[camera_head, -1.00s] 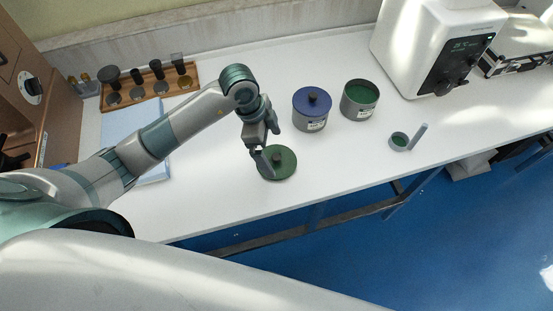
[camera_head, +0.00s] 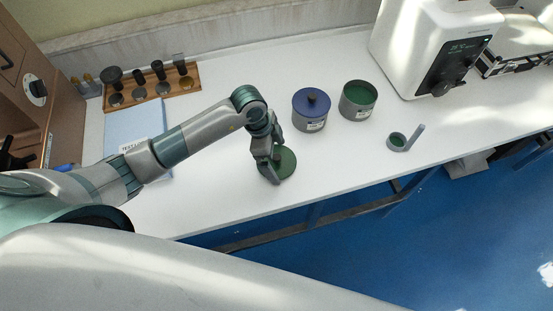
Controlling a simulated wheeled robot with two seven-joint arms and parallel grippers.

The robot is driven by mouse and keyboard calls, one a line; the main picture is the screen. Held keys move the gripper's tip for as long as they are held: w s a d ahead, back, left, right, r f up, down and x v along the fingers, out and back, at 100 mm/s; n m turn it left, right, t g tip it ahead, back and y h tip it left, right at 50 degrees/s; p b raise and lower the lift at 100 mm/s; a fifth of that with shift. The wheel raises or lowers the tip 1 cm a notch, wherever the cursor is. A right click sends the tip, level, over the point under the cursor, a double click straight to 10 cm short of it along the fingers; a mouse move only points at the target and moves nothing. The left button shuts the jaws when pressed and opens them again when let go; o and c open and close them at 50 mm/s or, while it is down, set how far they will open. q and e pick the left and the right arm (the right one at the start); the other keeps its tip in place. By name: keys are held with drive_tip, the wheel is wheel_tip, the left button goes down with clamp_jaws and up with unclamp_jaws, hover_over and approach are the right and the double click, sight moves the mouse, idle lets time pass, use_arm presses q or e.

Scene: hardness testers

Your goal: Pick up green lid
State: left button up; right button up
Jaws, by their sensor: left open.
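The green lid (camera_head: 287,164) lies flat on the white table near its front edge, a round dark green disc. My left gripper (camera_head: 275,170) is open and low over the lid, its fingers around the lid's middle. The gripper covers the lid's left part and hides the knob. I cannot tell whether the fingers touch the knob. The open pot with green contents (camera_head: 358,100) stands behind and to the right. My right gripper does not show.
A pot with a blue lid (camera_head: 311,110) stands just behind the green lid. A white machine (camera_head: 425,50) stands at the back right. A wooden rack (camera_head: 152,88) is at the back left. Table between is clear.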

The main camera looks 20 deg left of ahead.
sight(277, 156)
use_arm(q)
drive_tip(key=shift+c, duration=0.6)
drive_tip(key=c, duration=0.7)
drive_tip(key=shift+r, duration=0.15)
drive_tip(key=shift+r+b, duration=0.4)
drive_tip(key=shift+r, duration=0.2)
wheel_tip(277, 156, up, 2)
drive_tip(key=shift+r+b, duration=0.25)
drive_tip(key=shift+b, duration=0.25)
drive_tip(key=w+d+r+b, duration=0.1)
drive_tip(key=d+r, duration=0.1)
drive_tip(key=d, duration=0.1)
drive_tip(key=w+d+r+b, duration=0.1)
drive_tip(key=w+d+r, duration=0.1)
drive_tip(key=d, duration=0.2)
drive_tip(key=w+d+r+b, duration=0.1)
drive_tip(key=w+d+r, duration=0.1)
drive_tip(key=d+r, duration=0.1)
drive_tip(key=shift+d+b, duration=0.25)
drive_tip(key=shift+b, duration=0.1)
drive_tip(key=shift+w, duration=0.1)
